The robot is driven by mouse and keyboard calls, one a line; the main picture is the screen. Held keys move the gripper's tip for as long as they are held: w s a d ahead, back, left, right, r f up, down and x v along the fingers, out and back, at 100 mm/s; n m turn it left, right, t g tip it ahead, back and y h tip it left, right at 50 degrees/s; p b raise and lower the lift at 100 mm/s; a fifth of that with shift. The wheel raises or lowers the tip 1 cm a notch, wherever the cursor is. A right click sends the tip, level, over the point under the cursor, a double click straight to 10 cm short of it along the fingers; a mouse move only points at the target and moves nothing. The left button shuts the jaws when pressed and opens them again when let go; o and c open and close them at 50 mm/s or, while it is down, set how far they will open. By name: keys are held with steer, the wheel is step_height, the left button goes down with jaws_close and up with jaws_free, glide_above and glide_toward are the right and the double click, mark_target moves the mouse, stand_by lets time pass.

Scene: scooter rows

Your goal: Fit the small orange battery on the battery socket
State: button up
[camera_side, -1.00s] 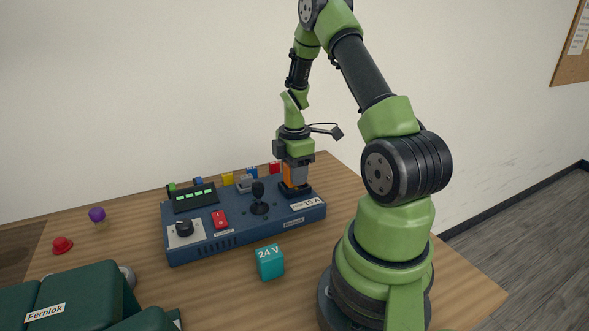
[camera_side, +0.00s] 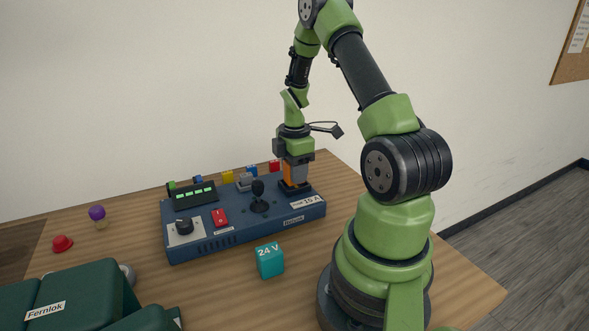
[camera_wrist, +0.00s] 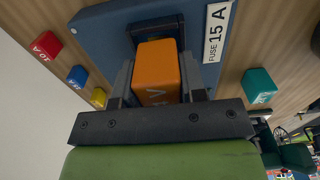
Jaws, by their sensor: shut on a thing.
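The small orange battery (camera_side: 288,173) is upright between the fingers of my gripper (camera_side: 297,180), which is shut on it. The dark battery socket (camera_side: 294,189) is at the right end of the blue control panel (camera_side: 240,231). The battery's lower end is at the socket; I cannot tell whether it is fully seated. In the wrist view the orange battery (camera_wrist: 157,66) lies between the two fingers of my gripper (camera_wrist: 158,82), with part of the dark socket (camera_wrist: 152,30) beyond it. The rest of the socket is hidden behind the battery.
The panel carries a black joystick (camera_side: 259,196), a red switch (camera_side: 220,217), a knob (camera_side: 184,226) and a green-lit display (camera_side: 195,197). Small red, blue and yellow blocks stand behind it. A teal 24 V block (camera_side: 270,261) stands in front. A dark green case (camera_side: 75,295) is at front left.

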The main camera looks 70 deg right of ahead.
steer(key=shift+f, duration=0.6)
stand_by(0.4)
steer(key=o, duration=1.6)
steer(key=shift+r, duration=2.95)
steer(key=w+a+r+m+t, duration=0.2)
steer(key=w+a+r+m, duration=0.1)
steer(key=a+r, duration=0.45)
steer(key=s+a+r+m+t, duration=0.1)
steer(key=s+a+r+m, duration=0.2)
steer(key=a, duration=0.3)
steer(key=s+a+r+m+t+y, duration=0.1)
steer(key=s+a+r+m+t, duration=0.1)
steer(key=a, duration=0.4)
steer(key=s+a+r+m+t+y, duration=0.1)
steer(key=s+a+r+m+t, duration=0.1)
steer(key=s+a+r+m, duration=0.3)
steer(key=shift+a+r, duration=0.8)
steer(key=shift+a, duration=0.05)
